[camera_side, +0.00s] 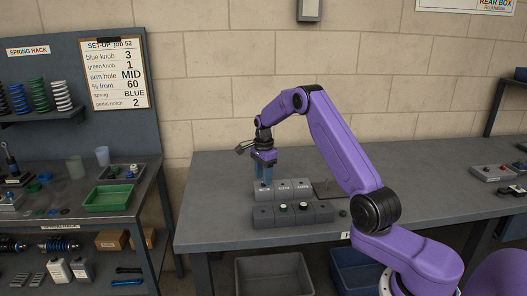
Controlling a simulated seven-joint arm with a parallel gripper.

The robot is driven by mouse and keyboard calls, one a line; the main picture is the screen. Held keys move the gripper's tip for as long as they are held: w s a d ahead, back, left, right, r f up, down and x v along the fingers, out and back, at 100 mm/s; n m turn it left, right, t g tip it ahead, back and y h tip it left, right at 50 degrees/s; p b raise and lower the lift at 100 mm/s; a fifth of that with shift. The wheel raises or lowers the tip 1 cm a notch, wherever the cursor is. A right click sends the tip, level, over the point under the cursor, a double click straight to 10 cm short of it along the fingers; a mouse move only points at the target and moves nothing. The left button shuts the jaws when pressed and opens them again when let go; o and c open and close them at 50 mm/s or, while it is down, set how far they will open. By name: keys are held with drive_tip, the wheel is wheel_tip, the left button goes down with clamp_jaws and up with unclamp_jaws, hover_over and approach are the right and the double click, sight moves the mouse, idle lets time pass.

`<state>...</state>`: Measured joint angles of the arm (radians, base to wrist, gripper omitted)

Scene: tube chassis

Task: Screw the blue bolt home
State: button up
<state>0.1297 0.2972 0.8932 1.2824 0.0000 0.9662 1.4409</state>
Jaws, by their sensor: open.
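My gripper (263,180) points straight down over the left end of the rear grey block (297,189) on the workbench. Its jaws are open, with bluish fingers close to the block's top. I cannot make out the blue bolt for certain; it may be hidden by or blend with the fingers. Whether the fingertips touch the block is too small to tell.
A dark flat plate (328,188) lies right of the rear block. The workbench (215,190) is clear at left. A green tray (108,198) sits on the left bench.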

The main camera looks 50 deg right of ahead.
wheel_tip(320, 180, up, 16)
idle(0.4)
idle(0.8)
